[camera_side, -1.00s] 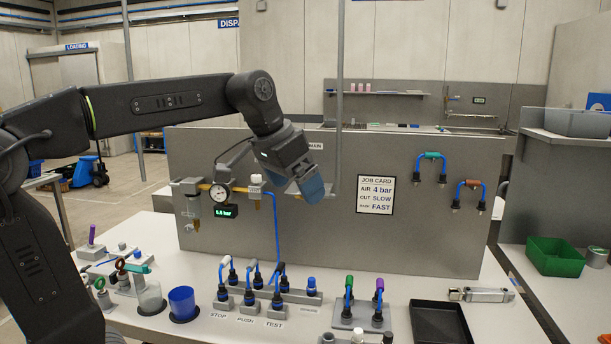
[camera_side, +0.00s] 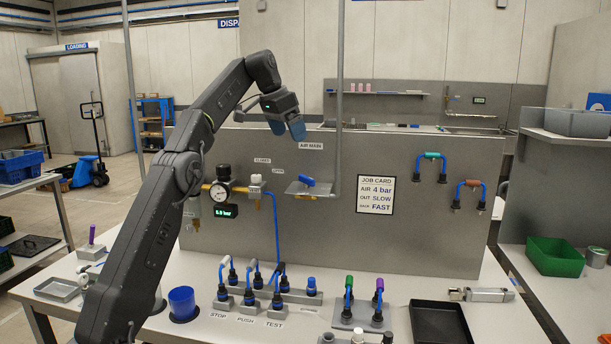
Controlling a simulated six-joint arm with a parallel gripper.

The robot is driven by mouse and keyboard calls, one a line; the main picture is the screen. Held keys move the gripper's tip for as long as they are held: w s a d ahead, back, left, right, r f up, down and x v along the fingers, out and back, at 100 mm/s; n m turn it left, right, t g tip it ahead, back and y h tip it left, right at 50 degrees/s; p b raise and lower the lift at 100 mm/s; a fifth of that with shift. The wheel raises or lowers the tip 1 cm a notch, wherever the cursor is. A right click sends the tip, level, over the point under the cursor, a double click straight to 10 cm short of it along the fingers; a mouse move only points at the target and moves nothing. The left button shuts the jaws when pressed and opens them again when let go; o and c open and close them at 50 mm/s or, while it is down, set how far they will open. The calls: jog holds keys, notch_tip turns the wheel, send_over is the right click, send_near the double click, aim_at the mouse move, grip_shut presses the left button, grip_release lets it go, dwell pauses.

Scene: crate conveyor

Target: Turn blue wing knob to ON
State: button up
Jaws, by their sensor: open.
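The blue wing knob (camera_side: 307,181) sits on a grey valve mount on the upright panel, below the AIR MAIN label (camera_side: 311,146). Its wing lies slightly tilted from horizontal; I cannot read any ON or OFF marks. My gripper (camera_side: 289,131), with blue fingers, hangs above and a little left of the knob, near the panel's top edge. It is open, empty and apart from the knob.
A vertical grey pipe (camera_side: 339,90) rises just right of the knob. A pressure gauge (camera_side: 221,193) with a green display (camera_side: 225,211) is to the left. Several blue-hosed fittings, a blue cup (camera_side: 183,303) and a black tray (camera_side: 440,326) stand on the bench below.

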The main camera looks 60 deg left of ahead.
aim_at(307, 176)
jog(key=x, duration=1.3)
jog(key=shift+w+f, duration=0.2)
jog(key=shift+f, duration=0.05)
jog(key=shift+c, duration=0.4)
jog(key=c, duration=0.8)
jog(key=shift+c, duration=0.2)
jog(key=n+y, duration=0.1)
jog(key=n, duration=0.3)
jog(key=shift+d+y, duration=0.15)
jog(key=shift+y, duration=0.25)
jog(key=shift+n+g+y, duration=0.3)
jog(key=shift+n+y, duration=0.1)
jog(key=shift+n, duration=0.95)
jog(key=shift+n+g+y, duration=0.3)
jog(key=shift+n+y, duration=0.1)
jog(key=shift+n, duration=0.95)
